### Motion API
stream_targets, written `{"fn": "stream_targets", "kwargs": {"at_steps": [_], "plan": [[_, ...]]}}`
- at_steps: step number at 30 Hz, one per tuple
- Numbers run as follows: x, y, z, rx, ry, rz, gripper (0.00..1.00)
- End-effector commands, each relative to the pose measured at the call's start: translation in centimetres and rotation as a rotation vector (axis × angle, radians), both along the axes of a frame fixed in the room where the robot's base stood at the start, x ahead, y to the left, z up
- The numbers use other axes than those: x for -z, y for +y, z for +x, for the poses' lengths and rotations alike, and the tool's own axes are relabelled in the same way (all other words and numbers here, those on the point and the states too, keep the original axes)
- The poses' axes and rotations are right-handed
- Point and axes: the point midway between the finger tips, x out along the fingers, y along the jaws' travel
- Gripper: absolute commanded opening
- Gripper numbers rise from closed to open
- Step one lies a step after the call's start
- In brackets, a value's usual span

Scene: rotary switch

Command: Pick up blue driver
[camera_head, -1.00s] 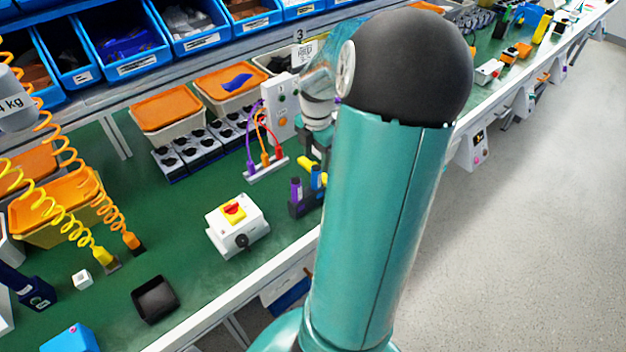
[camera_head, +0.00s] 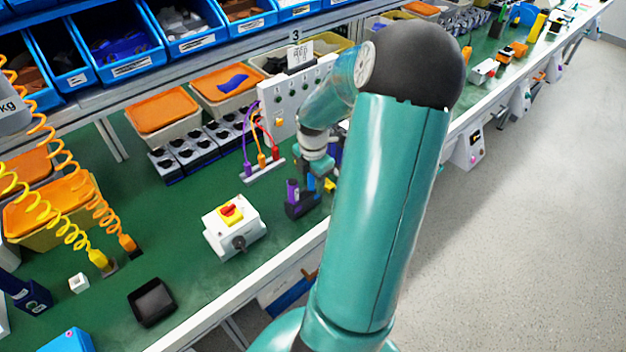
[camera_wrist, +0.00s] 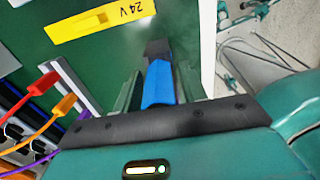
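The blue driver (camera_wrist: 158,85) shows in the wrist view with a bright blue handle and a dark end. It lies between the two fingers of my gripper (camera_wrist: 160,88). The fingers stand apart on either side of the handle, with a narrow gap visible on the left; contact on the right is hard to tell. In the head view my wrist (camera_head: 317,160) hangs over the right side of the dark holder (camera_head: 302,207). My fingers and most of the blue driver are hidden there. A purple-handled tool (camera_head: 293,191) stands in the same holder.
A yellow piece marked 24V (camera_wrist: 100,22) lies close to the driver. Orange, red and purple plugs (camera_head: 262,160) stand left of my wrist, before a grey panel (camera_head: 290,105). A white switch box (camera_head: 235,228) sits front left. The bench edge (camera_head: 270,270) is near.

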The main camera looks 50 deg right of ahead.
Motion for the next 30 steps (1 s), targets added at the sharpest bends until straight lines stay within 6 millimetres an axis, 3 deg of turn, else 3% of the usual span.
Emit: {"fn": "stream_targets", "kwargs": {"at_steps": [1, 6, 13, 17, 30], "plan": [[0.0, 0.0, 0.0, 0.0, 0.0, 0.0, 0.31], [0.0, 0.0, 0.0, 0.0, 0.0, 0.0, 0.01], [-0.1, 0.0, 0.0, 0.0, 0.0, -0.001, 0.01], [-1.2, -0.1, 0.0, 0.001, 0.0, -0.004, 0.01], [-9.1, -0.1, 0.0, 0.001, 0.0, -0.004, 0.01]]}}
